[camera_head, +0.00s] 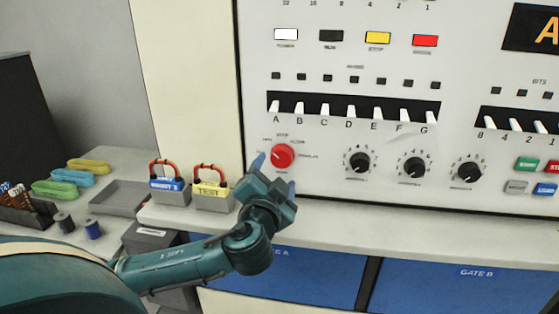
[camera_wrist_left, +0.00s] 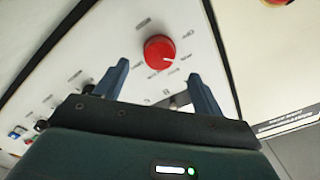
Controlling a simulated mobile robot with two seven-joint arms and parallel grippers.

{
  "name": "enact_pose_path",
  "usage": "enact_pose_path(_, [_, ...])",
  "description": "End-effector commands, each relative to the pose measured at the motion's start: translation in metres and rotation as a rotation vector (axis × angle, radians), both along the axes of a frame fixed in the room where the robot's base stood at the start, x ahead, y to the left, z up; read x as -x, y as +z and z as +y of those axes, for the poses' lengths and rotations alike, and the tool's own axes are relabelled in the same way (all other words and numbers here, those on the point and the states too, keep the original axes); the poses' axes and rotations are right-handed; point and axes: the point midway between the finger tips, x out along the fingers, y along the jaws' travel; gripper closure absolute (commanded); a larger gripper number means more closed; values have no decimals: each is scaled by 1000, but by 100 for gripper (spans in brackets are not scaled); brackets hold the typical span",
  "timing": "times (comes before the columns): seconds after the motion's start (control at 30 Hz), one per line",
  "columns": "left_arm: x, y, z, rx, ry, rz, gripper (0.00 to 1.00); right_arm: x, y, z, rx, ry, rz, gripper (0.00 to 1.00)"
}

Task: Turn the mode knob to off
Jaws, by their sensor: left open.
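The red round mode knob (camera_head: 283,156) sits low on the left of the white panel, with small labels around it that I cannot read surely. In the left wrist view the knob (camera_wrist_left: 159,52) lies ahead, between and just beyond the fingertips of the gripper (camera_wrist_left: 158,70). The fingers look apart from the knob. My right gripper is not in view.
Three black knobs (camera_head: 414,167) line the panel to the right, below a row of white lettered switches (camera_head: 350,112). A blue-tagged (camera_head: 169,187) and a yellow-tagged block (camera_head: 212,192) with red handles stand on the ledge left of the gripper. A grey tray (camera_head: 117,203) lies farther left.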

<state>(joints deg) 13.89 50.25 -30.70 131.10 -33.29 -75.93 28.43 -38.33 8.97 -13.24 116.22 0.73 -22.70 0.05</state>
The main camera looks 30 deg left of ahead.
Motion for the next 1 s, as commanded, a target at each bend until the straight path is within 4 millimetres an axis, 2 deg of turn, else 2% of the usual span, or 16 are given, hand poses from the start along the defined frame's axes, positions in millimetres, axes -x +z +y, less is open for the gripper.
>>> enact_pose_path(0.1, [-22, 3, 10, -2, 4, 0, 31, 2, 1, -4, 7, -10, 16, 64])
enact_pose_path(0.3, [-45, 1, 20, 0, 1, 2, 31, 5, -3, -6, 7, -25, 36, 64])
enact_pose_path(0.7, [-52, -1, 23, 2, 0, 2, 31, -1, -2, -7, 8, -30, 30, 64])
enact_pose_path(1.0, [-52, -1, 23, 1, 0, 3, 55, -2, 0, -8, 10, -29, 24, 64])
